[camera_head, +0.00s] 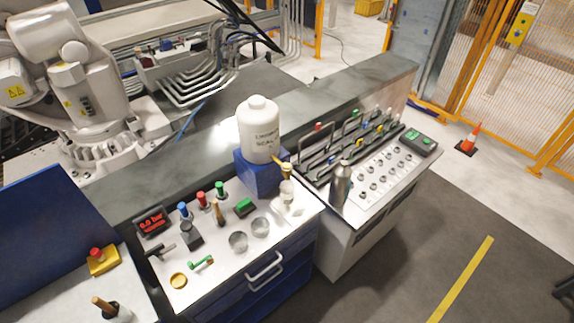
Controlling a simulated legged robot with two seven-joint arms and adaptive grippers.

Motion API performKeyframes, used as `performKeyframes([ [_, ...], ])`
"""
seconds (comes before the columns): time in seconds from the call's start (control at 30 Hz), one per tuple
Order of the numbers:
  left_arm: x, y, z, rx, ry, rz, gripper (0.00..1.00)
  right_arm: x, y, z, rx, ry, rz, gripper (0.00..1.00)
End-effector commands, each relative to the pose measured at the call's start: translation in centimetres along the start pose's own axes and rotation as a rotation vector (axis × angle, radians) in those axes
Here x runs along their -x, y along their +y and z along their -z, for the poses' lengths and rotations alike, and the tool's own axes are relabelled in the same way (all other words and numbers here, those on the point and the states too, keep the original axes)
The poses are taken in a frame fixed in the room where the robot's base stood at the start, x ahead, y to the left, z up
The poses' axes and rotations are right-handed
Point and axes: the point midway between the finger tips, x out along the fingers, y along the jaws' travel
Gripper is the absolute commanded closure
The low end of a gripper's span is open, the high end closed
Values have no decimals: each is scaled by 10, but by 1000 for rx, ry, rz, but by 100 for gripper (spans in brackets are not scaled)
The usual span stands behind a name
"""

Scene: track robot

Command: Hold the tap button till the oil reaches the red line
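A large white labelled bottle (259,130) stands upright on a blue block (258,174) on the workbench. A small yellow tap (282,165) sticks out at the block's right side. A small pale vessel (287,192) stands just under the tap. The oil level and a red line on the vessel are too small to make out. A green button on a dark box (244,208) lies in front of the block; I cannot tell whether it is the tap button. Neither of my grippers can be made out in the head view.
Two clear cups (238,241), a red-digit display (152,221), several coloured-cap items and small tools share the bench. A grey metal bottle (341,184) stands right of the vessel, by a control panel (380,172). A dark object (564,286) is cut off at the right edge.

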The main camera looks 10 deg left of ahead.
Motion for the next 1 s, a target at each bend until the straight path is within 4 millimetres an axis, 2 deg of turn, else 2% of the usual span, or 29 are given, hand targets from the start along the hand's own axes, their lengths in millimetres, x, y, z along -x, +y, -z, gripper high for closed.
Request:
performKeyframes([
  [0.37,0,0,0,0,0,0,21,0,0,0,0,0,0,60],
  [0.47,0,0,0,0,0,0,44,0,0,0,0,0,0,60],
  [0.6,0,0,0,0,0,0,79,0,0,0,0,0,0,60],
  [0.7,0,0,0,0,0,0,100,0,0,0,0,0,0,60],
  [1.0,0,0,0,0,0,0,100,0,0,0,0,0,0,60],
])
